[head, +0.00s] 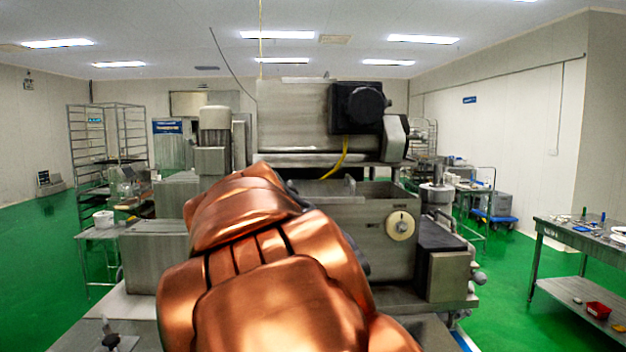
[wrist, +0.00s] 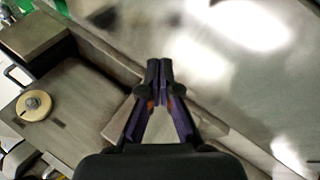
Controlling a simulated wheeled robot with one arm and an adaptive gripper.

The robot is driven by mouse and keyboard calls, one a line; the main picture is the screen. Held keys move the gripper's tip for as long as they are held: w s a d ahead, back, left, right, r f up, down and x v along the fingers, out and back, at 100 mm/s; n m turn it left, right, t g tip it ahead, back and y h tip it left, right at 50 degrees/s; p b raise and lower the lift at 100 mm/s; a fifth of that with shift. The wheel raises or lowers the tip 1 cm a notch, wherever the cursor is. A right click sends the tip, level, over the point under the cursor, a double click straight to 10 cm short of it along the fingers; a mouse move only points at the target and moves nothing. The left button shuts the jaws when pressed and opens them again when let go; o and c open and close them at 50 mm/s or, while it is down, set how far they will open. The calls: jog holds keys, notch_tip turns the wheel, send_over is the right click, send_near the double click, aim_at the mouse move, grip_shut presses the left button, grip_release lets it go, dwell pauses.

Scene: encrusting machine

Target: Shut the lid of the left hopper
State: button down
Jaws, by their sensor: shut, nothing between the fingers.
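The steel encrusting machine (head: 375,240) fills the middle of the head view. A broad steel panel (head: 290,115) stands upright at its top, with a black motor-like block (head: 358,106) at its right. I cannot tell for sure whether this panel is the left hopper's lid. My copper arm covers the left hopper area and hides my gripper in the head view. In the wrist view my gripper (wrist: 158,68) is shut and empty, its tips over or against a shiny steel surface (wrist: 235,75). Contact cannot be told.
A round cream dial (head: 400,225) sits on the machine's front and also shows in the wrist view (wrist: 34,106). A yellow cable (head: 337,162) hangs below the black block. A side table (head: 585,238) stands at right, a rack (head: 108,140) at left.

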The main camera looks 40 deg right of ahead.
jog(key=w+d+r+h, duration=0.3)
jog(key=w+d+r, duration=0.2)
jog(key=r, duration=0.3)
jog(key=w+d+r+h, duration=0.3)
jog(key=w+d+r, duration=0.15)
jog(key=r, duration=0.25)
jog(key=w+d+r+n+t+h+b, duration=0.1)
jog(key=w+r+h, duration=0.1)
jog(key=w+r, duration=0.3)
jog(key=w+r+n+h, duration=0.2)
jog(key=w, duration=0.5)
jog(key=p, duration=0.2)
send_near(347, 177)
jog(key=w+d, duration=0.3)
jog(key=shift+w+d, duration=0.2)
jog(key=shift+s+d+f, duration=0.2)
jog(key=shift+s+d, duration=0.25)
jog(key=shift+d, duration=0.05)
jog(key=shift+s+d, duration=0.3)
jog(key=shift+s+d+f+p, duration=0.2)
jog(key=shift+s+d+p, duration=0.15)
jog(key=shift+d, duration=0.3)
jog(key=shift+s+d, duration=0.1)
jog(key=shift+s, duration=0.05)
